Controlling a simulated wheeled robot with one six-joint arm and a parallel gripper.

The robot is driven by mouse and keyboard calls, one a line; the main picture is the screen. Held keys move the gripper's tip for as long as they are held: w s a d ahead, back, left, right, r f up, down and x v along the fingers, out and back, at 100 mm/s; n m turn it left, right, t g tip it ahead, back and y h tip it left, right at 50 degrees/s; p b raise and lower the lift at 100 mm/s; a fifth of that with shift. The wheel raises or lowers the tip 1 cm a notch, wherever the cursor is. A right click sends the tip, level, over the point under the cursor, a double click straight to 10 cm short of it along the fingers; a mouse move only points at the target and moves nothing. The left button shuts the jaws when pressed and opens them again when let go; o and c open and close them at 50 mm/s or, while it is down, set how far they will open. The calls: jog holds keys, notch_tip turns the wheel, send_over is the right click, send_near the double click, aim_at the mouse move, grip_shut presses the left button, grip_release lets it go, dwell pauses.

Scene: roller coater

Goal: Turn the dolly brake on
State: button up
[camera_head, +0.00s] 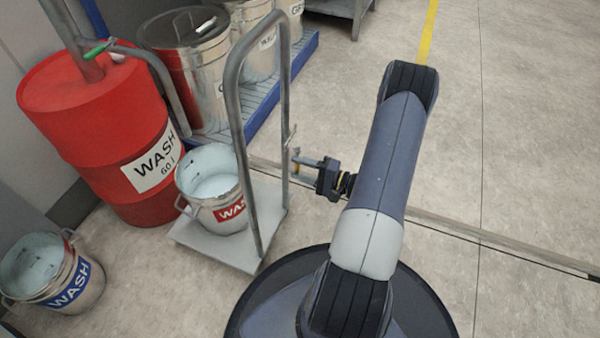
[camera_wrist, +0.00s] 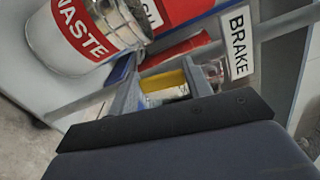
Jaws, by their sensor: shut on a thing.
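The dolly (camera_head: 215,248) is a flat grey platform with a tall tubular handle, and a bucket labelled as waste (camera_head: 232,212) stands on it. My gripper (camera_head: 297,168) is at the right-hand post of the handle, shut on the brake lever. In the wrist view my gripper's fingers (camera_wrist: 162,82) close on the lever by a yellow part. A red bar-shaped piece (camera_wrist: 177,51) lies just beyond the fingers. A white BRAKE sign (camera_wrist: 239,43) is beside them. The fingers hide part of the lever, and its exact setting cannot be told.
A red WASH drum (camera_head: 95,125) stands behind the dolly at the left, and a WASH bucket (camera_head: 50,272) stands at the front left. Several metal cans stand on a blue pallet (camera_head: 300,58) behind. The floor (camera_head: 520,140) to the right is clear.

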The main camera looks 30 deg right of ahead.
jog(key=shift+w+d+f+n, duration=0.1)
jog(key=shift+w+d+n, duration=0.2)
jog(key=shift+n, duration=0.6)
jog(key=o, duration=1.4)
jog(key=shift+d, duration=0.1)
jog(key=shift+p+v, duration=1.5)
jog(key=shift+v, duration=3.9)
